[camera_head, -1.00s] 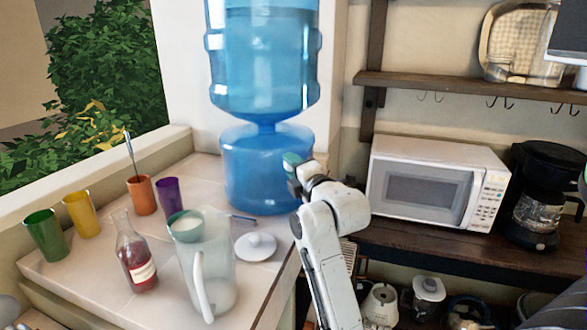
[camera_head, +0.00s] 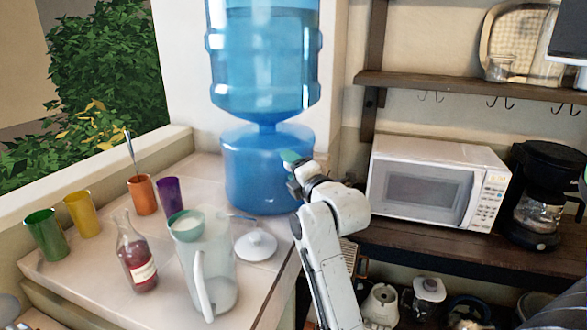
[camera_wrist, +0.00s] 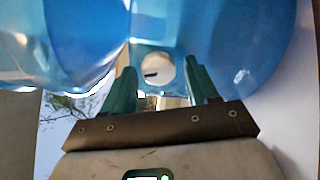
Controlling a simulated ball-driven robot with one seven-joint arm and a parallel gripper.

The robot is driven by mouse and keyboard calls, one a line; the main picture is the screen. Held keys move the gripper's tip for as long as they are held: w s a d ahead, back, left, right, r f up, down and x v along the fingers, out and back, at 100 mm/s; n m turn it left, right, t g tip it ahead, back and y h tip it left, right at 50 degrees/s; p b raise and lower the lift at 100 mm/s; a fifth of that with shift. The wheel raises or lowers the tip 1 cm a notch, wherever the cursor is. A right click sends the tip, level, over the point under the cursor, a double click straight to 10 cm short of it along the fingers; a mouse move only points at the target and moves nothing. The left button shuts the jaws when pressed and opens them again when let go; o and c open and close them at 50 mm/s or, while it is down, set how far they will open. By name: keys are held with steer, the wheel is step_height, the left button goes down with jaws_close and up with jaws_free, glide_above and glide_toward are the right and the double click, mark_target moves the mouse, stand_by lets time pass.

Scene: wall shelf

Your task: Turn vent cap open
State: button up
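A blue water container (camera_head: 262,175) stands at the back of the counter with a large blue bottle (camera_head: 263,55) above it. In the wrist view, a small round whitish cap (camera_wrist: 158,72) with a dark slot-like mark shows on the blue container (camera_wrist: 228,40); I take it as the vent cap. My gripper (camera_wrist: 160,68) is open, its two teal fingers on either side of the cap with visible gaps. In the head view, my gripper (camera_head: 291,162) is at the container's right side; the cap is hidden there.
A pitcher (camera_head: 207,265), a white lid (camera_head: 256,245), a red bottle (camera_head: 136,252) and several coloured cups are on the counter to the left. A microwave (camera_head: 437,183) and coffee maker (camera_head: 540,195) stand on the dark shelf (camera_head: 440,245) to the right.

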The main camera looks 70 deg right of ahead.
steer(key=v, duration=1)
steer(key=shift+s+a+b, duration=0.25)
steer(key=shift+a+b, duration=0.05)
steer(key=shift+b, duration=0.05)
steer(key=shift+f, duration=0.1)
stand_by(0.5)
